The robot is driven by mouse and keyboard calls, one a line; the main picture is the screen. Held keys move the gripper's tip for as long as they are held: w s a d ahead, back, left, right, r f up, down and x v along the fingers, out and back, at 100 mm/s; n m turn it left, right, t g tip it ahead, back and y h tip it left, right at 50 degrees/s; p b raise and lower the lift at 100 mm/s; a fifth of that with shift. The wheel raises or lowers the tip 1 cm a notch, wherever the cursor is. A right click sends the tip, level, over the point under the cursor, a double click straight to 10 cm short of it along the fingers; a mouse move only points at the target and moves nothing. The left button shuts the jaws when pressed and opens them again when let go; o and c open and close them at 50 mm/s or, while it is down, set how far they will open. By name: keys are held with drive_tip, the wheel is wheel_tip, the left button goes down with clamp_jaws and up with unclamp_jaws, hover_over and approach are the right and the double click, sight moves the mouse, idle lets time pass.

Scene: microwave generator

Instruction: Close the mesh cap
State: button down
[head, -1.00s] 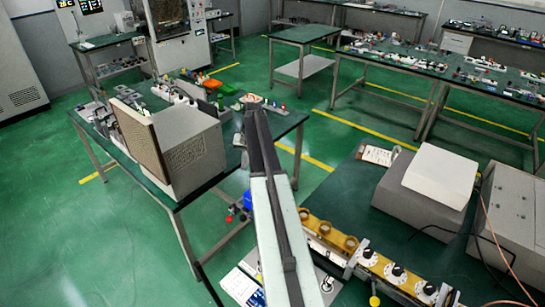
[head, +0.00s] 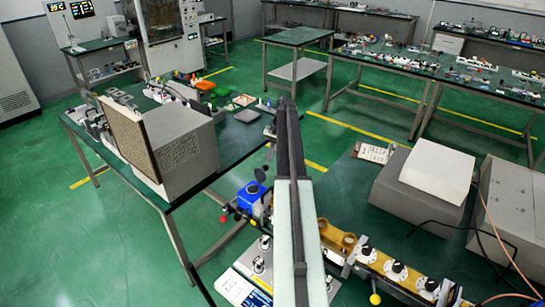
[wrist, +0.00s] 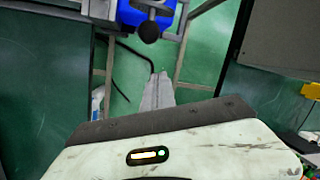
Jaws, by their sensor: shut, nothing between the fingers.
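A brown mesh panel (head: 127,140) stands on the front of a grey box on the left table in the head view. It is the only clear mesh piece I see; I cannot tell whether it is the mesh cap or whether it sits flush. My gripper (wrist: 161,78) shows in the wrist view with its two grey fingers together and nothing between them. It is over the green floor, apart from the blue device.
A blue device (head: 250,196) with dark knobs stands between the left table (head: 226,160) and my arm; it shows at the top of the wrist view (wrist: 134,18). A yellow-brown knob panel (head: 385,262) and grey boxes (head: 425,185) stand at right. Green floor is free at left.

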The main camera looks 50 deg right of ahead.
sight(263, 172)
drive_tip(key=a, duration=0.1)
drive_tip(key=s+a, duration=0.1)
drive_tip(key=a, duration=0.1)
drive_tip(key=shift+s+a+f+p, duration=0.25)
drive_tip(key=shift+s+f+p, duration=0.05)
drive_tip(key=shift+s+p, duration=0.1)
